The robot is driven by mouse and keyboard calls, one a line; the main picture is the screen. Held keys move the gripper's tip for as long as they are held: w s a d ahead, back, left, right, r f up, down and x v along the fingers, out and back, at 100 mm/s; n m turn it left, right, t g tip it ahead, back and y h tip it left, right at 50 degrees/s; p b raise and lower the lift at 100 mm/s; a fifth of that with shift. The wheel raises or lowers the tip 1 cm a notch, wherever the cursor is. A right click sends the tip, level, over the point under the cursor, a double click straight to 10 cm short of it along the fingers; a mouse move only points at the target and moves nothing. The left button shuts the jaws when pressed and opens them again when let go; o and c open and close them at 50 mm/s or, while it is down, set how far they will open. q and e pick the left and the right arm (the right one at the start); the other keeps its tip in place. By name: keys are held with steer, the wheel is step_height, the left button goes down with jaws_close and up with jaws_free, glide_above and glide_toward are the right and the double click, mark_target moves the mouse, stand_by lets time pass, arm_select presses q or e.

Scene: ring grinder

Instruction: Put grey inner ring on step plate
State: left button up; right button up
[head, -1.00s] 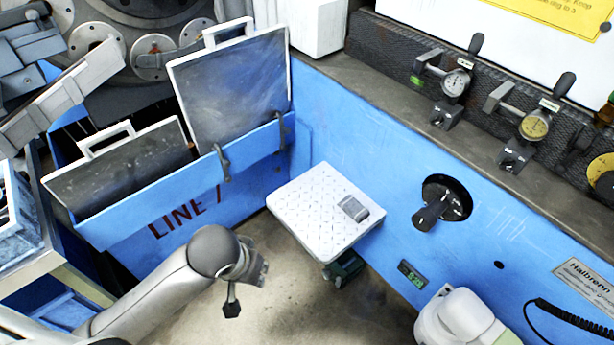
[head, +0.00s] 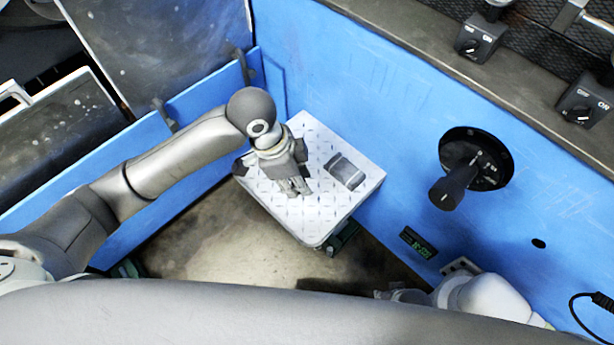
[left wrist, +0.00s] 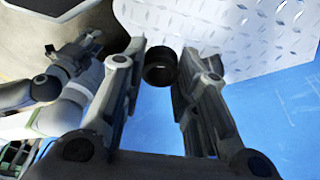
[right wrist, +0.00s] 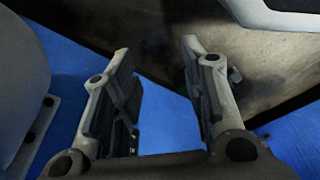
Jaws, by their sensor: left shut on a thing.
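The grey inner ring (left wrist: 160,68) shows in the left wrist view as a small dark cylinder between the fingertips of my left gripper (left wrist: 158,70). The gripper is shut on it. In the head view my left gripper (head: 293,190) is over the left part of the white, diamond-patterned step plate (head: 318,222). The ring cannot be made out there. The plate also fills the top right of the left wrist view (left wrist: 230,30). I cannot tell whether the ring touches the plate. My right gripper (right wrist: 160,75) is open and empty, low beside the blue machine.
A dark grey block-like item (head: 347,172) lies on the plate's right part. A blue panel (head: 340,75) stands behind the plate, with a black rotary handle (head: 455,190) jutting out at right. Blue bins with dark trays (head: 45,145) stand at left. Floor (head: 190,245) shows in front.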

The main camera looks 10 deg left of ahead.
arm_select(q)
steer(key=shift+w+a+f+m, duration=0.15)
steer(key=shift+w+f+m, duration=0.15)
steer(key=shift+w+f, duration=0.2)
steer(key=w+a+f+b, duration=0.1)
steer(key=w+a+f, duration=0.1)
steer(key=w, duration=0.1)
steer(key=w+a+f+b, duration=0.1)
steer(key=w+a+f, duration=0.2)
steer(key=w+a+f+b, duration=0.2)
steer(key=w+a+f, duration=0.1)
steer(key=shift+w+f, duration=0.25)
steer(key=shift+w+a+f, duration=0.2)
steer(key=shift+f, duration=0.05)
steer(key=shift+a+f+b, duration=0.1)
steer(key=shift+f+b, duration=0.7)
steer(key=shift+f, duration=0.85)
arm_select(e)
steer(key=w+r+t, duration=0.1)
steer(key=w+r, duration=0.2)
steer(key=r, duration=1.5)
steer(key=shift+r, duration=0.4)
arm_select(q)
steer(key=shift+f, duration=0.1)
steer(key=o, duration=1)
steer(key=shift+o, duration=0.2)
